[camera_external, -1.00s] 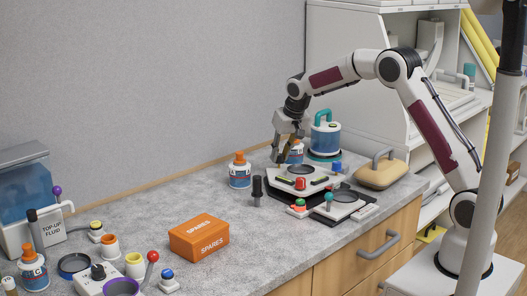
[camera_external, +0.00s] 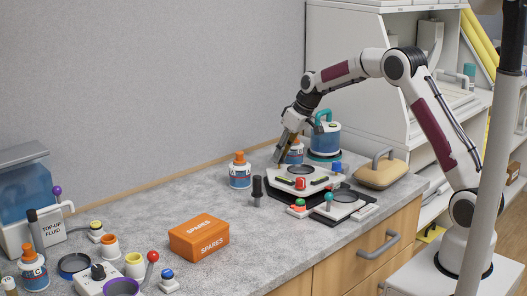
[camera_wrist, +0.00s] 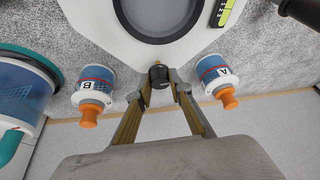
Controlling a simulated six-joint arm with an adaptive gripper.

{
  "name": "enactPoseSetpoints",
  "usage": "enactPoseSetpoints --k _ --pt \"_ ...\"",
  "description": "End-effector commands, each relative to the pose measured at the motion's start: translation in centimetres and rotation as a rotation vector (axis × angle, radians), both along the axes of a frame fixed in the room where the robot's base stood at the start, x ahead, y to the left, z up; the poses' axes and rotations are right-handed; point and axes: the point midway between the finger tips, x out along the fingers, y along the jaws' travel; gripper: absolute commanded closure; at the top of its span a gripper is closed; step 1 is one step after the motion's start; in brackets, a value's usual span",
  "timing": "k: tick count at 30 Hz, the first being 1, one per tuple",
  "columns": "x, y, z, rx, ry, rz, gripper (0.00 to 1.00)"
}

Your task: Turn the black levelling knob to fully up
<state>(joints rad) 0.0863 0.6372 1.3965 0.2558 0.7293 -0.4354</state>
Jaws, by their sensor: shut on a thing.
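The black levelling knob (camera_wrist: 159,75) sits at the edge of a white platform (camera_wrist: 100,14) in the wrist view. My gripper (camera_wrist: 162,82) has one finger on each side of the knob and is shut on it. In the external view my gripper (camera_external: 279,159) reaches down at the back left of the white platform (camera_external: 277,174), its hand tilted. The knob cannot be made out there. The platform has a dark round well (camera_external: 301,169). A yellow-green level strip (camera_wrist: 227,12) lies on the platform in the wrist view.
Bottle A (camera_wrist: 213,70) and bottle B (camera_wrist: 92,88) stand close on either side of my fingers. A blue tank with a teal handle (camera_external: 325,139) stands behind. A black post (camera_external: 257,188) and a red knob (camera_external: 300,184) are near the platform. The counter around the orange box (camera_external: 199,238) has free room.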

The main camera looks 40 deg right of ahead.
Motion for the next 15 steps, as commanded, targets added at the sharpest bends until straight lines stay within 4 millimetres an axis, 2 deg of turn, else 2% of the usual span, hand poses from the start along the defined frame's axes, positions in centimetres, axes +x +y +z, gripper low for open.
enactPoseSetpoints --k 15 --pt "0.03 -0.24 -0.07 0.012 -0.011 0.258 1.0"
